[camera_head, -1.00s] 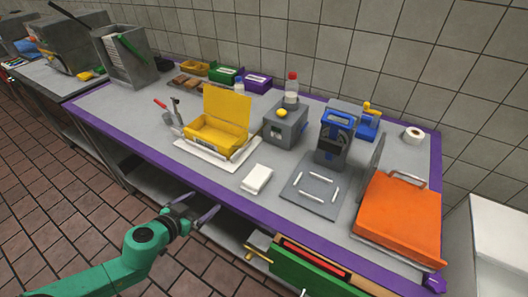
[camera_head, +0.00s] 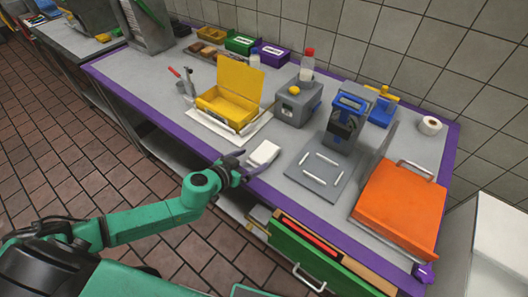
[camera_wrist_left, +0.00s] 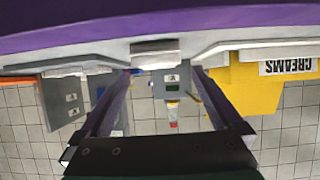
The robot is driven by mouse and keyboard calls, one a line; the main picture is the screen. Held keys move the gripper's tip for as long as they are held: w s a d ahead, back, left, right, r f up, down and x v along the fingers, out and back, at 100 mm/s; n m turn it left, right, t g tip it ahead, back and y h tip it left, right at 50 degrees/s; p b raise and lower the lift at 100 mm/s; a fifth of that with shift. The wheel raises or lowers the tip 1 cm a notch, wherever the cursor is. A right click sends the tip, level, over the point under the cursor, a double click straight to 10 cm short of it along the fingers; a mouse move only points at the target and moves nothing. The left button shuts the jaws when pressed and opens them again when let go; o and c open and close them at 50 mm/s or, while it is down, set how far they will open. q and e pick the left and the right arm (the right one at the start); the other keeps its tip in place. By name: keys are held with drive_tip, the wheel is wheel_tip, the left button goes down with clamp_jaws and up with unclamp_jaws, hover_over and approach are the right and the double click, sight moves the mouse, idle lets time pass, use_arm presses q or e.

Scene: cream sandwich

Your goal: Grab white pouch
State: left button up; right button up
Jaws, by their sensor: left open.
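The white pouch (camera_head: 264,153) lies flat near the front edge of the grey tabletop, right of the yellow box. In the left wrist view the pouch (camera_wrist_left: 155,47) shows upside down, edge-on, in line with the gap between my fingers. My left gripper (camera_head: 242,160) is open, with nothing held, at the purple table edge just left of the pouch. In the left wrist view my left gripper (camera_wrist_left: 162,72) has its purple fingers spread wide. Whether a fingertip touches the pouch cannot be told. My right gripper is not in view.
An open yellow box (camera_head: 225,105) stands on a white board left of the pouch. A grey device (camera_head: 296,104) with a yellow knob is behind it. A green drawer (camera_head: 300,255) is below.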

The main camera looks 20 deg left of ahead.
sight(263, 153)
use_arm(q)
drive_tip(key=x, duration=0.1)
drive_tip(key=p+x, duration=0.1)
drive_tip(key=x, duration=0.3)
drive_tip(key=shift+w+d+r, duration=0.1)
drive_tip(key=shift+d+r, duration=0.15)
drive_tip(key=shift+d, duration=0.05)
drive_tip(key=shift+w+f, duration=0.2)
drive_tip(key=c, duration=1.2)
